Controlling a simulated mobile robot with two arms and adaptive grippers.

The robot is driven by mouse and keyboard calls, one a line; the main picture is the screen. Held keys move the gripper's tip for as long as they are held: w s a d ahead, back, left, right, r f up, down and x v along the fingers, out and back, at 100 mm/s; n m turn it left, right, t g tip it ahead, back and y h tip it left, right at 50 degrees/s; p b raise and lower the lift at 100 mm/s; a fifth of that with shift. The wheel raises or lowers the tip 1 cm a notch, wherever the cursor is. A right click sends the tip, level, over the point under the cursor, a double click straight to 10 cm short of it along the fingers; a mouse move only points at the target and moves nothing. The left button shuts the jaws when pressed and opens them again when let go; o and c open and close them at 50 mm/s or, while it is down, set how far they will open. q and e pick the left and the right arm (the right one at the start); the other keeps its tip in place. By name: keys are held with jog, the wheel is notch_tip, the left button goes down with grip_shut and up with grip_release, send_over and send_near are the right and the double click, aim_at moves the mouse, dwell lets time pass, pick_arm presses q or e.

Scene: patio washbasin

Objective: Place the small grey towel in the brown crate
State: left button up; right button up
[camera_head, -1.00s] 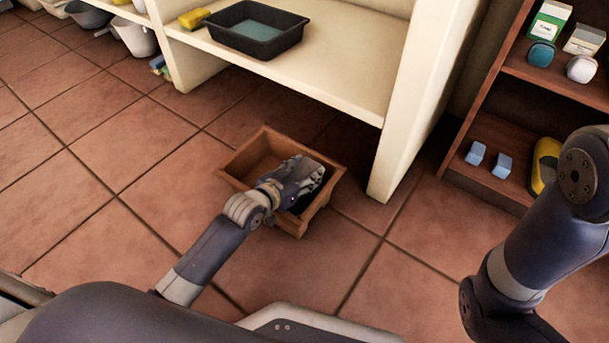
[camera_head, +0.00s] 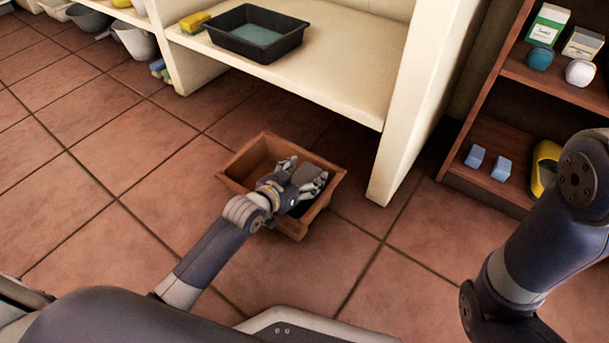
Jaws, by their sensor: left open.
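The brown crate (camera_head: 238,164) stands on the tiled floor in front of the pale shelf unit. My left gripper (camera_head: 304,172) is over the right part of the crate, reaching in from the front, with its fingers spread open. A dark patch of cloth (camera_head: 300,208), which looks like the small grey towel, shows in the crate below the fingers. The gripper hides much of it, and I cannot tell its full shape. The left part of the crate is bare. My right gripper is out of view; only part of my right arm shows at the right.
A black tray (camera_head: 259,52) and a yellow sponge (camera_head: 194,22) sit on the pale shelf (camera_head: 330,85). A brown shelf (camera_head: 552,82) at the right holds boxes, round items, blue blocks (camera_head: 475,156) and a yellow item (camera_head: 543,168). The floor left of the crate is clear.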

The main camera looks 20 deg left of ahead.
pick_arm(q)
jog(key=p+v, duration=0.6)
jog(key=v, duration=0.3)
jog(key=shift+s+r, duration=0.3)
jog(key=shift+s+a+r+p, duration=0.15)
jog(key=shift+s+a+p, duration=0.1)
jog(key=shift+s+p, duration=0.2)
jog(key=shift+s+a+r, duration=0.1)
jog(key=shift+s+a, duration=0.1)
jog(key=shift+s, duration=0.35)
